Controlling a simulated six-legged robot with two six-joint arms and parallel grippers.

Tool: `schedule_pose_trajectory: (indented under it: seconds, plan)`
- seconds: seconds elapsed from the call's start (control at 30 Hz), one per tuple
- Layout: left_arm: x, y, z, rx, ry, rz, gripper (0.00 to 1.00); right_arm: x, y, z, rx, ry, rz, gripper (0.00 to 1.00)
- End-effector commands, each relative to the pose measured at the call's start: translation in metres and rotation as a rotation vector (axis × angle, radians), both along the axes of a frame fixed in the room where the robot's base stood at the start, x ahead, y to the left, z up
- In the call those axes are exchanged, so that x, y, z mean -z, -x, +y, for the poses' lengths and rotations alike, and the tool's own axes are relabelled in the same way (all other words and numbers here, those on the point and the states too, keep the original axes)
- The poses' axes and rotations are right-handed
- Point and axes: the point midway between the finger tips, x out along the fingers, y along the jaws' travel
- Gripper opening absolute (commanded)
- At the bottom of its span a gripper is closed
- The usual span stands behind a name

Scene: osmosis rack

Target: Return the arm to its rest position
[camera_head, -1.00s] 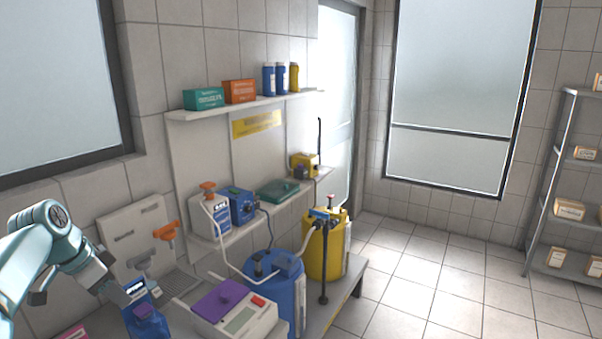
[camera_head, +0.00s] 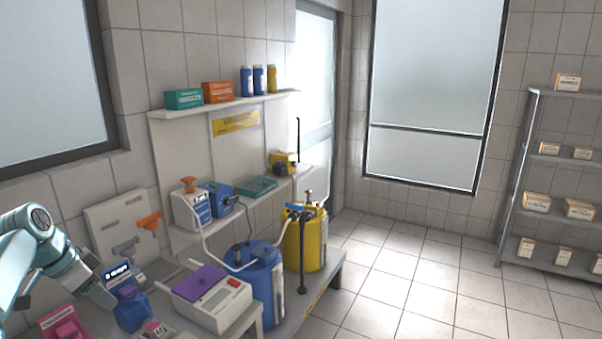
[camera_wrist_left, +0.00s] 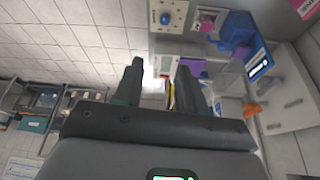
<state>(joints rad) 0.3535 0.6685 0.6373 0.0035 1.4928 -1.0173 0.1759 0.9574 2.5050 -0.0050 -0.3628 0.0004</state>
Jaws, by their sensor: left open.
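My left arm comes in at the left edge of the head view, its pale teal links bent downward. In the head view I cannot tell whether the gripper touches anything. My right arm and gripper do not show.
A balance-like device with a purple top (camera_head: 213,294), a blue drum (camera_head: 265,285) and a yellow drum (camera_head: 305,245) stand to the right of the gripper. A pink box (camera_head: 62,324) lies near it. Wall shelves (camera_head: 225,104) rise behind. The tiled floor (camera_head: 410,270) is clear.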

Motion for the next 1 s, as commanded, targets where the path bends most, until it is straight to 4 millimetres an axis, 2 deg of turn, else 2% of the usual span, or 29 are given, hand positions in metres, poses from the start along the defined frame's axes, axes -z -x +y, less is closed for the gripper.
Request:
schedule_pose_trajectory:
  seconds: [0.37, 0.57, 0.77, 0.87, 1.0]
  plan:
    - [0.061, -0.019, -0.019, -0.058, 0.036, 0.04, 0.4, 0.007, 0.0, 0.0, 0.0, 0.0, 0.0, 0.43]
    - [0.108, -0.025, -0.04, -0.103, 0.062, 0.072, 0.4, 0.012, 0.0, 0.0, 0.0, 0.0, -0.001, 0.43]
    - [0.185, -0.022, -0.079, -0.177, 0.101, 0.125, 0.4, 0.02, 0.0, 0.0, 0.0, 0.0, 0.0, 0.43]
    - [0.227, -0.015, -0.103, -0.22, 0.121, 0.155, 0.4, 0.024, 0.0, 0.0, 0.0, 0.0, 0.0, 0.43]
    - [0.281, 0.005, -0.137, -0.282, 0.147, 0.199, 0.4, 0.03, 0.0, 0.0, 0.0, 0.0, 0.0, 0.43]
